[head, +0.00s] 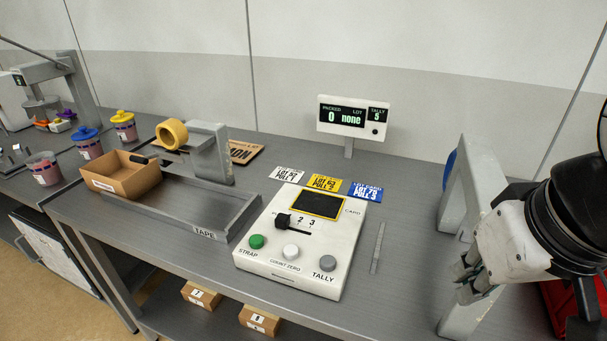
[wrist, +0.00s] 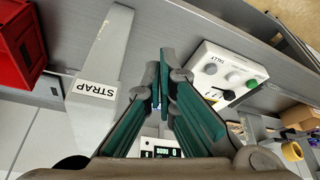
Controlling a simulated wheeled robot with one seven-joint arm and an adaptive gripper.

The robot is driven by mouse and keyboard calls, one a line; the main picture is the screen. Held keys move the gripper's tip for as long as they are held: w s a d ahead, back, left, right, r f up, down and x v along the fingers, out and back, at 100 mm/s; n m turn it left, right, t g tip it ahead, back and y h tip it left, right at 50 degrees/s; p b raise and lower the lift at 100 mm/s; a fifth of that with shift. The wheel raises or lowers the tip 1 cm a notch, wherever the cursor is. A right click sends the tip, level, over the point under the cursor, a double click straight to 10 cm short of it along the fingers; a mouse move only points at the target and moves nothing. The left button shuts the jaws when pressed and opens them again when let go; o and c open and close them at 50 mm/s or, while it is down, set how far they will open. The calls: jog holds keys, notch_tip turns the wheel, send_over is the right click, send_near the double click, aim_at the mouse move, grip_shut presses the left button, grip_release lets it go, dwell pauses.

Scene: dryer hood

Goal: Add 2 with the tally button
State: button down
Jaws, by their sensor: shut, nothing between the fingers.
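The white control box (head: 345,235) sits on the grey bench. Its grey TALLY button (head: 328,262) is at the front right, beside a white COUNT ZERO button (head: 290,251) and a green STRAP button (head: 256,241). The display (head: 352,116) behind reads PACKED 0, LOT none, TALLY 5. My gripper (head: 466,281) is to the right of the box, apart from it, shut and empty. In the wrist view, the gripper's green-padded fingers (wrist: 165,72) are together, and the TALLY button (wrist: 211,69) shows to their right.
A grey arch marked STRAP (head: 473,200) stands close beside my gripper. White, yellow and blue lot cards (head: 325,183) lie behind the box. A thin metal strip (head: 377,248) lies right of it. A tape tray (head: 215,222) and brown carton (head: 125,180) are left.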

jog(key=w+r+n+g+h+p, duration=0.1)
jog(key=w+n+h+p, duration=0.5)
jog(key=w+n, duration=0.35)
jog(key=w+a+f+n+t+p, duration=0.1)
jog(key=w+a+f+n+p, duration=0.1)
jog(key=a, duration=0.4)
jog(key=w+a+f+n+t+p, duration=0.2)
jog(key=w+a+f+n, duration=0.2)
jog(key=w+a+n, duration=0.2)
jog(key=shift+w+a+h, duration=0.2)
jog(key=shift+a+h, duration=0.2)
jog(key=shift+a, duration=0.15)
jog(key=shift+f, duration=0.1)
